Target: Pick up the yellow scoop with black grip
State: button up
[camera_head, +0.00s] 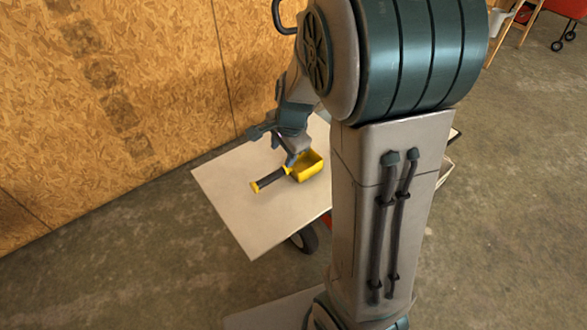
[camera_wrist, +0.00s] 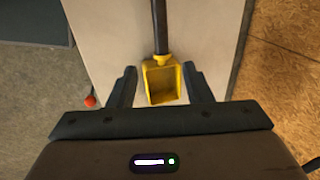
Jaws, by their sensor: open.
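The yellow scoop (camera_head: 308,168) with a black grip (camera_head: 271,180) lies on a pale board top (camera_head: 235,213) in the head view. A yellow end piece caps the grip. In the wrist view the yellow scoop pan (camera_wrist: 162,84) lies between the fingers, with the black grip (camera_wrist: 159,28) running up out of the picture. My gripper (camera_wrist: 160,84) is open, one finger on each side of the pan, with gaps visible. In the head view my gripper (camera_head: 290,160) is over the pan end and partly hides it. I cannot tell its exact height above the board.
A particle-board wall (camera_head: 110,90) stands close behind the board top. A dark wheel (camera_head: 304,239) shows under the board's near edge. Concrete floor (camera_head: 140,270) lies open in front. A red wheeled item (camera_head: 566,8) is far off at upper right.

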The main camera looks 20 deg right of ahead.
aim_at(281, 171)
jog(key=b+x, duration=0.2)
jog(key=x, duration=0.6)
jog(key=shift+w+d+f, duration=0.1)
jog(key=shift+w+f, duration=0.05)
jog(key=shift+f, duration=0.05)
jog(key=b+x, duration=0.1)
jog(key=x, duration=0.1)
jog(key=d+x, duration=0.1)
jog(key=x, duration=0.1)
jog(key=shift+w+f+b, duration=0.25)
jog(key=shift+f+b, duration=0.1)
jog(key=shift+b, duration=0.05)
jog(key=shift+w+a+f, duration=0.1)
jog(key=shift+f, duration=0.25)
jog(key=c, duration=0.9)
